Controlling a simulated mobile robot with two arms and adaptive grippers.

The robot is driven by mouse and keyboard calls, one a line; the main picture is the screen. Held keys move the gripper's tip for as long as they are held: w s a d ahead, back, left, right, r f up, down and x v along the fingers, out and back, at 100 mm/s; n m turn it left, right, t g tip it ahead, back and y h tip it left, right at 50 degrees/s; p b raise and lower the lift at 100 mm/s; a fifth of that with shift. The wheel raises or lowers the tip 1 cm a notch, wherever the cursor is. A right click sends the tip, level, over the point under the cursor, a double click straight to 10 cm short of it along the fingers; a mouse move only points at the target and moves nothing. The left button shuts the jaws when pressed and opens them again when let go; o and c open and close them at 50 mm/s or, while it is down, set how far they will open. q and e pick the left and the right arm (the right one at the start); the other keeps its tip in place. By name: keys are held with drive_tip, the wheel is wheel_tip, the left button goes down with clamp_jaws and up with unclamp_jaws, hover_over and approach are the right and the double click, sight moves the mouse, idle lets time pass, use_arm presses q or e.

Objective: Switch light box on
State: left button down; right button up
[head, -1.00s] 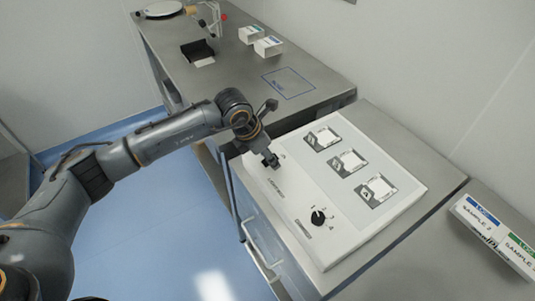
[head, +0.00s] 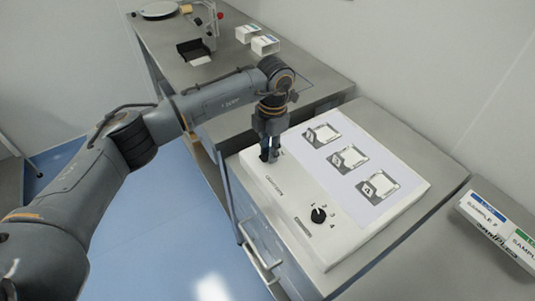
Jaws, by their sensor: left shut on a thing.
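The light box (head: 338,238) is a white panel lying on the bench, with three square sample pictures on its face and a black rotary knob (head: 318,215) near its front corner. My left gripper (head: 270,158) points down at the box's upper left part, over the spot where a small switch is. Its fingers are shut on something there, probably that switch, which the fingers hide. The numbers around the knob are small. My right gripper is not in view.
White sample boxes (head: 497,228) stand on the bench at the right. Two small white boxes (head: 265,45), a black tray (head: 193,50) and a round plate (head: 160,10) are on the back bench. A drawer handle (head: 262,258) sticks out below the light box.

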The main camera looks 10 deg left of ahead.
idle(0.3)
use_arm(q)
drive_tip(key=c, duration=1.1)
unclamp_jaws()
drive_tip(key=shift+r, duration=0.1)
drive_tip(key=r, duration=1.1)
drive_tip(key=shift+w+d+r, duration=0.35)
drive_tip(key=shift+r, duration=0.05)
drive_tip(key=shift+f, duration=0.1)
